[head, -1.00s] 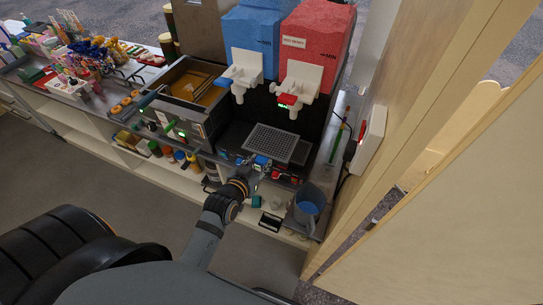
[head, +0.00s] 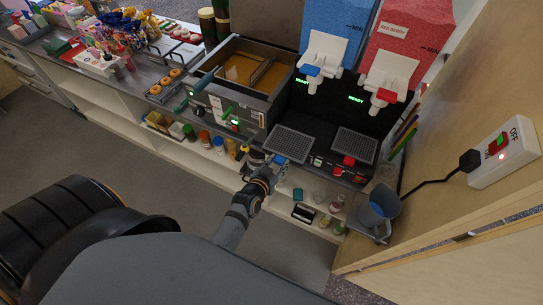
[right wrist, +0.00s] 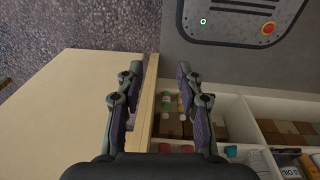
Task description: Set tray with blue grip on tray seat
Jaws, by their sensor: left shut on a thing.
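The tray with the blue grip (head: 290,143), a grey perforated plate, is at the front of the slush machine in the head view, below and left of the blue tap. My left gripper (head: 272,168) is shut on its blue grip, which is partly hidden by the fingers. The tray seat (head: 323,139) is the dark area under the blue tap, partly covered by the tray. The tray looks offset left of it; I cannot tell whether they touch. My right gripper (right wrist: 159,70) is open and empty in the right wrist view, away from the tray.
A similar tray with a red grip (head: 355,146) lies under the red tap. The fryer (head: 245,85) stands close on the left. A grey jug (head: 378,208) stands at the right front. A switch box (head: 503,152) is on the right wall. Shelves with bottles lie below.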

